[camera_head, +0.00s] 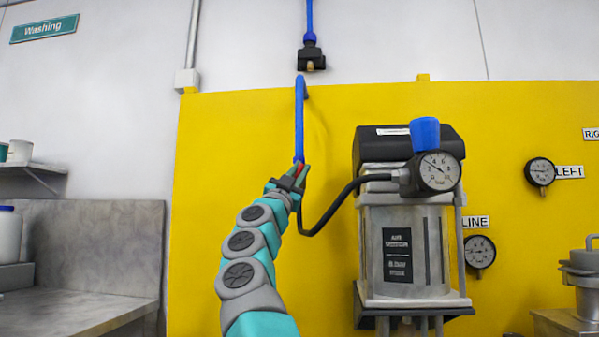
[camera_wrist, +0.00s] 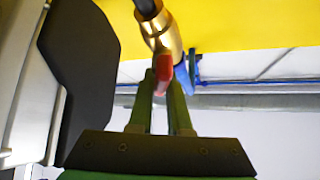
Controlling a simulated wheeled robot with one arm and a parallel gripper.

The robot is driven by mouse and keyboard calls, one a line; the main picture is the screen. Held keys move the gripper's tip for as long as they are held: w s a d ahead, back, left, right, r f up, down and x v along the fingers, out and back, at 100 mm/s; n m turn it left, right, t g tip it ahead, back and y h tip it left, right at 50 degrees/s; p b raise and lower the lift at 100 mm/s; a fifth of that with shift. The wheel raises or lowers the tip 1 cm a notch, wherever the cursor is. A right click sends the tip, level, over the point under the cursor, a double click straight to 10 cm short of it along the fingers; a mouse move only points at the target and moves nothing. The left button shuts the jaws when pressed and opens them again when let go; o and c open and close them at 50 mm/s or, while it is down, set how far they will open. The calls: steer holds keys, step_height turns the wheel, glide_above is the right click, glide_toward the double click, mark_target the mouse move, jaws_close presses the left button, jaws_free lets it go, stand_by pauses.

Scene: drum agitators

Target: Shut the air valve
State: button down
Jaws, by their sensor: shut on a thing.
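The air valve shows as a brass fitting (camera_wrist: 162,32) in the wrist view, with a red lever (camera_wrist: 164,70) at its side. My gripper (camera_wrist: 162,88) is shut on the red lever, with its green fingers on either side of it. In the head view my gripper (camera_head: 288,180) is at the lower end of the blue air pipe (camera_head: 299,120), and a bit of red shows at its tips. The brass body is mostly hidden there by my gripper. A black hose (camera_head: 331,212) runs from the valve to the regulator.
The air service unit with a blue knob (camera_head: 425,134) and gauge (camera_head: 438,171) stands right of my arm, on the yellow panel (camera_head: 240,130). Its dark housing (camera_wrist: 80,75) is close by in the wrist view. A grey counter (camera_head: 80,310) is at left.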

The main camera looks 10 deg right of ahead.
steer(key=c, duration=0.9)
jaws_free()
steer(key=shift+o, duration=0.2)
steer(key=shift+f, duration=0.1)
steer(key=shift+s+a+f+b, duration=0.35)
steer(key=shift+f+b, duration=0.2)
steer(key=shift+b, duration=0.1)
steer(key=b+v, duration=0.2)
steer(key=v, duration=0.4)
steer(key=shift+s+b, duration=0.2)
steer(key=shift+b, duration=0.2)
steer(key=shift+a+r, duration=0.1)
steer(key=shift+a, duration=0.05)
